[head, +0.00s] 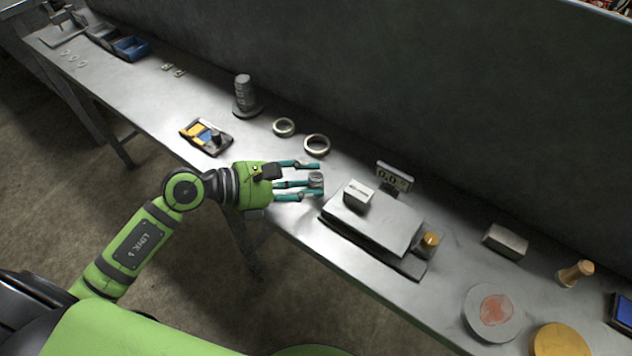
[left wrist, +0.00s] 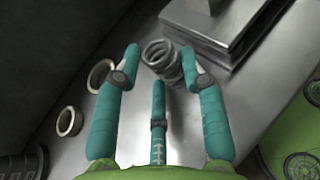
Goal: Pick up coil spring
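The coil spring (head: 316,180) is a small grey metal coil standing on the steel bench, left of the scale. In the left wrist view the coil spring (left wrist: 160,57) shows its open top ring and turns between the fingertips. My left gripper (head: 312,181) reaches in from the left, low over the bench, with its teal fingers spread around the spring. In the left wrist view the gripper (left wrist: 158,60) is open. One finger is very close to the spring's right side, and a gap shows on the left. Whether any finger touches it, I cannot tell. My right gripper is not in view.
A scale (head: 372,225) bearing a small block (head: 358,195) stands just right of the spring. Two metal rings (head: 316,145) (head: 284,127) lie behind the gripper. A tray with yellow and blue parts (head: 206,137) and a stacked weight (head: 244,95) are further left.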

